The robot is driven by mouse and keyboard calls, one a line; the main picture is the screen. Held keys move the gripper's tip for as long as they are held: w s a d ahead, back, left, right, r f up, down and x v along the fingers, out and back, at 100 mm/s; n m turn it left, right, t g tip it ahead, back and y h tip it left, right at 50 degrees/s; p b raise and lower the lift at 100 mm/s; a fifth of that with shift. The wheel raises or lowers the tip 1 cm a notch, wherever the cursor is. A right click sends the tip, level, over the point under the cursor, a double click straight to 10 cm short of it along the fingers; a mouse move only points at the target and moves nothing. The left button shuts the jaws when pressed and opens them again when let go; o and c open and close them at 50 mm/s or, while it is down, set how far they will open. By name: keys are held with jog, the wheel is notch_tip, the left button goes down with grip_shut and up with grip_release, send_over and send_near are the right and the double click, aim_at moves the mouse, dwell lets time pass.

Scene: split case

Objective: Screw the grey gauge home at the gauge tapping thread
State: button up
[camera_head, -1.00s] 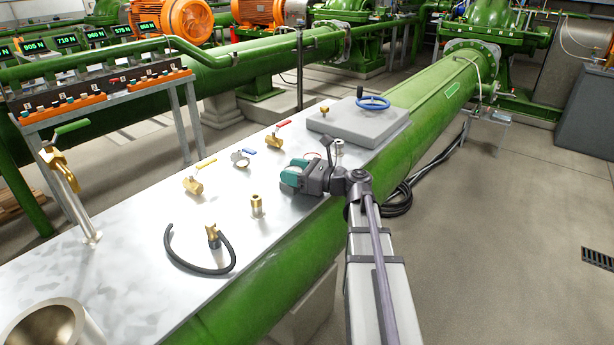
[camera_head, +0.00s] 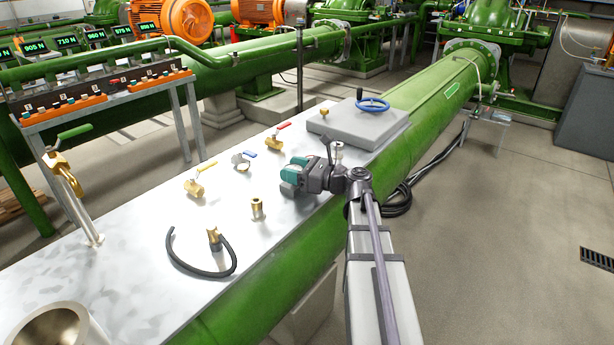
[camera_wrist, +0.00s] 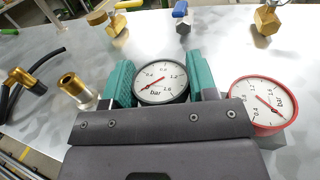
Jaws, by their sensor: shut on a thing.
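My gripper (camera_head: 298,173) is low over the right edge of the metal bench top in the head view. In the wrist view its teal fingers (camera_wrist: 162,84) are shut on a round gauge with a dark rim (camera_wrist: 160,78), white dial and red needle. The dial faces the wrist camera. The gauge's stem is hidden, and I cannot tell whether it touches anything below. An upright brass fitting (camera_head: 257,208) stands on the bench left of and nearer than the gripper; it also shows in the wrist view (camera_wrist: 75,88). I cannot tell which fitting is the gauge tapping thread.
A red-rimmed gauge (camera_wrist: 263,103) is close right of the gripper in the wrist view. Valves with yellow (camera_head: 194,188), blue (camera_head: 241,161) and red (camera_head: 274,143) handles lie behind. A black hose (camera_head: 190,268) with a brass end lies at front. A grey block (camera_head: 340,127) carries a blue handwheel (camera_head: 372,105).

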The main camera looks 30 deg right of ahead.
jog(key=shift+r+p, duration=1.45)
jog(key=shift+r, duration=0.2)
